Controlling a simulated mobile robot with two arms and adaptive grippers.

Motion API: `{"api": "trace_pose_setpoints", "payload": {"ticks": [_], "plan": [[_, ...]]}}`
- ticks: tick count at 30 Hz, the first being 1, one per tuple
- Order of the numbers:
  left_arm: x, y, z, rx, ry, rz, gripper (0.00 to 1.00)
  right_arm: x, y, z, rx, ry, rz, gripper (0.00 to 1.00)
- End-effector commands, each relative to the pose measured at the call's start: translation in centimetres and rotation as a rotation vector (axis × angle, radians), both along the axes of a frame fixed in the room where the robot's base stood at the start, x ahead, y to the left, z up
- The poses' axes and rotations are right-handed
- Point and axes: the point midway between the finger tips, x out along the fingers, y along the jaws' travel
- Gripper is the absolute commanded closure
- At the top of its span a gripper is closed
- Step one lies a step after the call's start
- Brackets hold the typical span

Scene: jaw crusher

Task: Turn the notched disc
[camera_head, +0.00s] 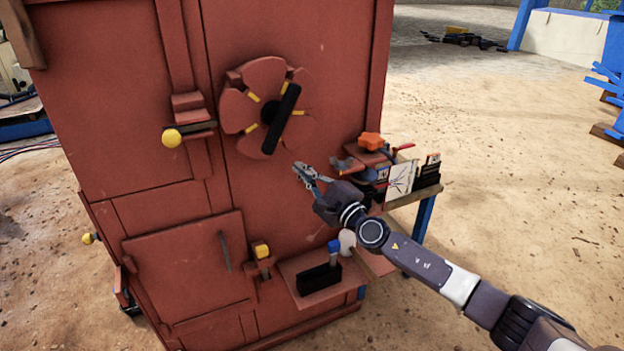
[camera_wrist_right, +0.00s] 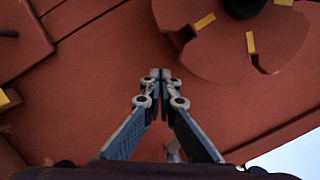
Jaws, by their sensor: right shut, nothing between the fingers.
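The notched disc (camera_head: 240,109) is a red, petal-shaped plate with yellow marks on the red cabinet front. A black bar handle (camera_head: 283,115) lies slantwise across its dark hub. In the right wrist view the disc (camera_wrist_right: 224,50) fills the upper right, with a notch at its lower edge. My right gripper (camera_head: 299,170) is just below and right of the disc in the head view, apart from the handle. Its fingertips (camera_wrist_right: 161,74) are together and empty in the right wrist view, pointing at the cabinet face left of the disc. My left gripper is not in view.
A yellow-knobbed lever (camera_head: 172,138) sticks out left of the disc. A side table (camera_head: 413,196) with an orange item (camera_head: 370,141) and cards stands right of the cabinet, close to my right arm. A low shelf (camera_head: 307,276) holds a black block. Open sand lies to the right.

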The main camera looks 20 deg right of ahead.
Motion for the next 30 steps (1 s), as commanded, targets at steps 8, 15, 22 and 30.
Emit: {"api": "trace_pose_setpoints", "payload": {"ticks": [8, 15, 22, 30], "plan": [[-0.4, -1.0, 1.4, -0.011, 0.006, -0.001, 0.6, 3.0, 2.2, 1.6, 0.002, 0.002, 0.004, 1.0], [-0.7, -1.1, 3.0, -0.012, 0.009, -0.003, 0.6, 2.9, 3.9, 2.3, 0.002, 0.002, 0.002, 1.0], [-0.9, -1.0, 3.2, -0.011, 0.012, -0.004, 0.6, 2.9, 4.3, 2.3, 0.001, 0.001, 0.001, 1.0], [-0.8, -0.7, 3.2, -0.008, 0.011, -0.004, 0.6, 2.9, 4.4, 2.2, 0.006, 0.001, 0.002, 1.0]]}}
